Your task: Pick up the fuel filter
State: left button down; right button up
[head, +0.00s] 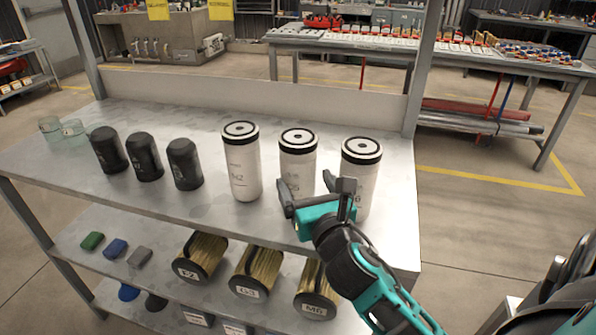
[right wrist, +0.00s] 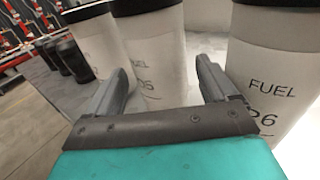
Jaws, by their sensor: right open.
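Three white cylinders with black ringed tops stand upright on the top shelf: a left one (head: 242,165), a middle one (head: 297,162) and a right one (head: 360,170). In the right wrist view, the rightmost cylinder (right wrist: 277,75) reads "FUEL" with a partly readable code below. My right gripper (head: 314,190) is open and empty, in front of the middle and right cylinders and hiding parts of both. In the right wrist view, the middle cylinder (right wrist: 155,55) shows beyond and between the open fingers (right wrist: 162,88). The FUEL cylinder is outside the right finger. My left gripper is not in view.
Three black canisters (head: 144,157) and clear glass jars (head: 60,129) stand left on the shelf (head: 100,195). A raised back panel (head: 260,83) and an upright post (head: 424,70) bound it. Lower shelves hold brown pleated filters (head: 256,270) and small coloured blocks (head: 115,248).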

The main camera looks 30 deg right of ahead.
jog(key=shift+x, duration=2.7)
jog(key=shift+a, duration=0.15)
jog(key=c, duration=1.1)
jog(key=shift+r, duration=0.15)
jog(key=shift+c, duration=0.2)
jog(key=shift+r, duration=0.1)
